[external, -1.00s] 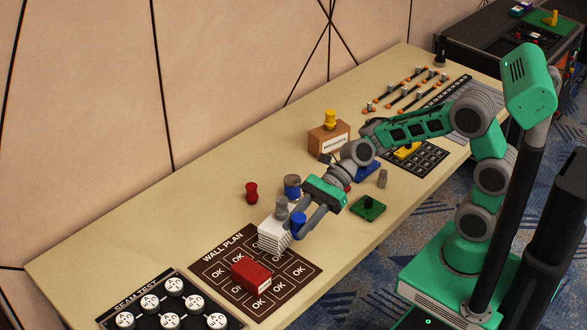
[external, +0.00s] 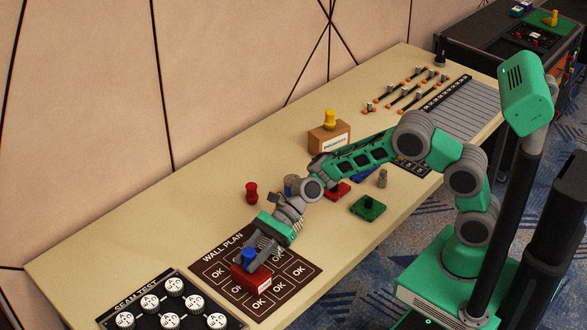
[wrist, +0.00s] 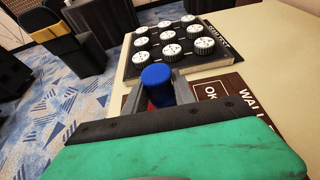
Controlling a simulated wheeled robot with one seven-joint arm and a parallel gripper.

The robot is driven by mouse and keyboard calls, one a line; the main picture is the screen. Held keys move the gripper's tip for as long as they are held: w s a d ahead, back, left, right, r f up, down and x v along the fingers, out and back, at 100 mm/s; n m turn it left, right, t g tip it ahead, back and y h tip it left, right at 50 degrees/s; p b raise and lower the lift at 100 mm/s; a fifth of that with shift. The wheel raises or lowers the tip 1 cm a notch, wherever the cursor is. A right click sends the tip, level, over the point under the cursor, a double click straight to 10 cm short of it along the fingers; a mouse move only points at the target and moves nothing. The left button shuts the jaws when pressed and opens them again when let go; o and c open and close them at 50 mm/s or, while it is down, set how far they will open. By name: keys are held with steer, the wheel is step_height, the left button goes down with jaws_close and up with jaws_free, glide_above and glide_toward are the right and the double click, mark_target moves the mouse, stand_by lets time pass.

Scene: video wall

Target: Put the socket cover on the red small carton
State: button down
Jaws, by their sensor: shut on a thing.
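The socket cover (external: 249,254) seems to be the blue, round-topped piece between my fingertips. It also shows in the wrist view (wrist: 156,78). My gripper (external: 252,257) is shut on it, directly over the red small carton (external: 252,282). The carton lies on the dark wall plan board. In the wrist view, a strip of red (wrist: 153,103) shows beneath the blue piece. The fingers hide its lower part, so I cannot tell whether it touches the carton top.
The wall plan board (external: 309,268) lies around the carton. The seam test board (external: 138,322) with several white round pieces is at lower left. A red peg (external: 251,191), a brown box (external: 329,140) with a yellow knob and a green block (external: 368,208) stand farther up the table.

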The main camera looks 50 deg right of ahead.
steer(key=shift+f, duration=0.15)
steer(key=c, duration=1)
jaws_free()
steer(key=shift+c, duration=0.2)
